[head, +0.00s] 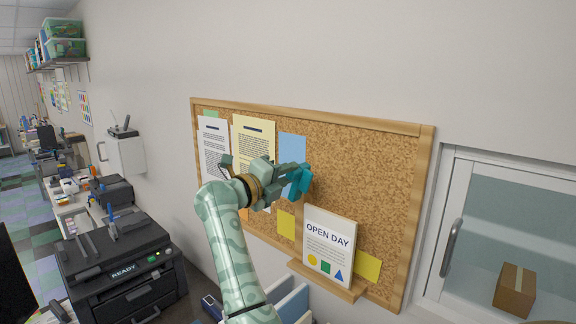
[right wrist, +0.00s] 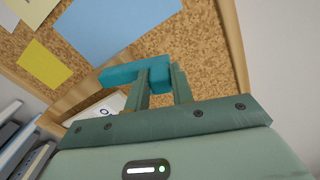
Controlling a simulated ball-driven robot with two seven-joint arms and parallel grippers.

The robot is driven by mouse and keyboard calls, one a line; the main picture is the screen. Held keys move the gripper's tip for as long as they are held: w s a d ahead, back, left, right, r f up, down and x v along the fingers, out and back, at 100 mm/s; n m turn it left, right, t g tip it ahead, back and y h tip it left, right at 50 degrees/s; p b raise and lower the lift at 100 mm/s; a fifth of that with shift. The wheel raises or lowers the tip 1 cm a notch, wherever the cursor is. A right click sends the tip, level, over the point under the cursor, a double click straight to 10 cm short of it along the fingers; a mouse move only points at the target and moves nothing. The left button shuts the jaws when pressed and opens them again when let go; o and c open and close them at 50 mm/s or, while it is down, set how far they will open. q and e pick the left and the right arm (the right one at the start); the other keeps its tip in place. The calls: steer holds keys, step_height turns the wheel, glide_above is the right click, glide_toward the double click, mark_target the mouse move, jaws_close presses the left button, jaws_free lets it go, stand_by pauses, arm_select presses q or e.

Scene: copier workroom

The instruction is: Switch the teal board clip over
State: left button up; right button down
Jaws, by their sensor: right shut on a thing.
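The teal board clip (head: 305,182) is in the jaws of my right gripper (head: 291,181), in front of the cork board (head: 370,170). In the right wrist view, the teal clip (right wrist: 121,76) sits at the fingertips of my right gripper (right wrist: 160,82) and sticks out to the left of them. The fingers are shut on it. A blue sheet (head: 292,147) on the board shows just above the gripper; its lower part is partly hidden. I cannot tell whether the clip touches the board. My left gripper is not in view.
An OPEN DAY card (head: 330,238) stands on a small wooden ledge (head: 327,281) below the gripper. White and yellow text sheets (head: 253,140) hang at the board's left. A glass-fronted cabinet (head: 480,230) is at right, a black printer (head: 120,265) at lower left.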

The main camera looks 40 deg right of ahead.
steer(key=shift+w+a+r+n+p, duration=0.15)
steer(key=shift+w+n+p, duration=1.2)
steer(key=shift+n+p, duration=0.6)
steer(key=c, duration=1.2)
jaws_free()
steer(key=shift+w, duration=0.1)
steer(key=s+a+b, duration=0.1)
steer(key=a+b, duration=0.4)
steer(key=a, duration=1.1)
steer(key=shift+s+a, duration=0.15)
steer(key=shift+s, duration=0.05)
